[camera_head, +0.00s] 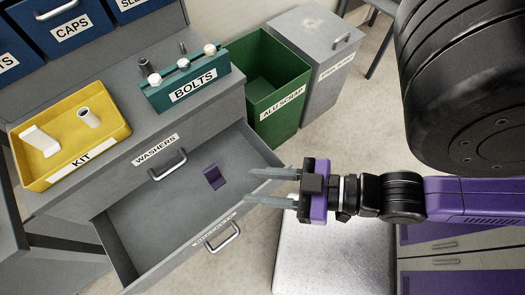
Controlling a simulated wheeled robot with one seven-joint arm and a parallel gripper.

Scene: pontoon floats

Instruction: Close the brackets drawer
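A grey drawer (150,222) stands pulled out from the grey cabinet, below the shut washers drawer (118,168). The label on its front is too steeply angled to read clearly; I take it as the brackets drawer. Its silver handle (223,237) is on the front panel. A small purple bracket-like piece (214,177) lies inside the drawer. My gripper (249,186) is open, with two grey fingers apart and nothing between them. In the picture the fingertips overlap the right end of the open drawer's front; I cannot tell whether they touch it.
A yellow kit tray (112,139) and a teal bolts rack (166,97) stand on the cabinet top. A green alu scrap bin (285,113) and a grey lidded bin (322,88) stand beside the cabinet. Floor (378,130) shows to the right of the bins.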

